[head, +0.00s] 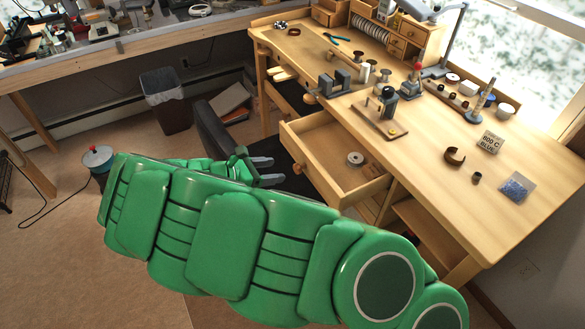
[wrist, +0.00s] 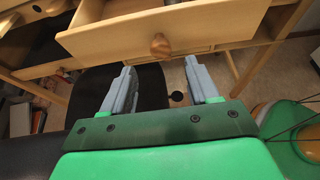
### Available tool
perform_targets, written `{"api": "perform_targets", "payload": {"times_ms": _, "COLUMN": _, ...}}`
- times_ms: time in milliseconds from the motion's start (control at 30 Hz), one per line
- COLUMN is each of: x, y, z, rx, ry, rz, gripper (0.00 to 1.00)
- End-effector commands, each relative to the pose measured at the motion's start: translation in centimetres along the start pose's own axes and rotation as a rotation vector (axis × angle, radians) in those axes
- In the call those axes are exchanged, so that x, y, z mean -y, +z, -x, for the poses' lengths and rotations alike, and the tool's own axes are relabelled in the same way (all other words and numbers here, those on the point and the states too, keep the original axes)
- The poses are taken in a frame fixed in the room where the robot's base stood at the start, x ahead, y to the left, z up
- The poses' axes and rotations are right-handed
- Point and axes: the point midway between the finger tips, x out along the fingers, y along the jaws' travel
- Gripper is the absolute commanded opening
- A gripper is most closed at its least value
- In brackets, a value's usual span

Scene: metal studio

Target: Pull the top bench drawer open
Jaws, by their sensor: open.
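The top bench drawer (head: 335,165) is a pale wooden drawer, standing well out from the workbench (head: 450,180) in the head view. A roll (head: 355,158) lies inside it. Its round wooden knob (head: 298,168) is on the front panel. In the wrist view the drawer front (wrist: 200,30) spans the top, with the knob (wrist: 160,45) below its middle. My gripper (head: 268,171) is open and empty in front of the drawer. In the wrist view its grey fingers (wrist: 161,68) point at the drawer, and the knob is just beyond and between the tips, apparently not touched.
A dark chair (head: 218,137) stands left of the drawer, close to my gripper. A waste bin (head: 166,100) and a red-topped canister (head: 97,160) are on the floor at left. Tools and small parts cover the bench top. An open shelf (head: 430,232) is below the bench at right.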

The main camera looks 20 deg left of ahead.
Motion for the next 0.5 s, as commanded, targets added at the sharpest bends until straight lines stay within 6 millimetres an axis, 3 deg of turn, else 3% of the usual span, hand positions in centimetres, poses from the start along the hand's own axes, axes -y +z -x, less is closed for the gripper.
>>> {"api": "perform_targets", "payload": {"times_ms": 167, "x": 0.0, "y": -0.1, "z": -1.3, "rx": 0.001, "ry": -0.003, "rz": 0.0, "gripper": 0.6}}
{"api": "perform_targets", "payload": {"times_ms": 500, "x": 0.1, "y": -0.1, "z": -6.0, "rx": 0.0, "ry": -0.004, "rz": 0.001, "gripper": 0.6}}
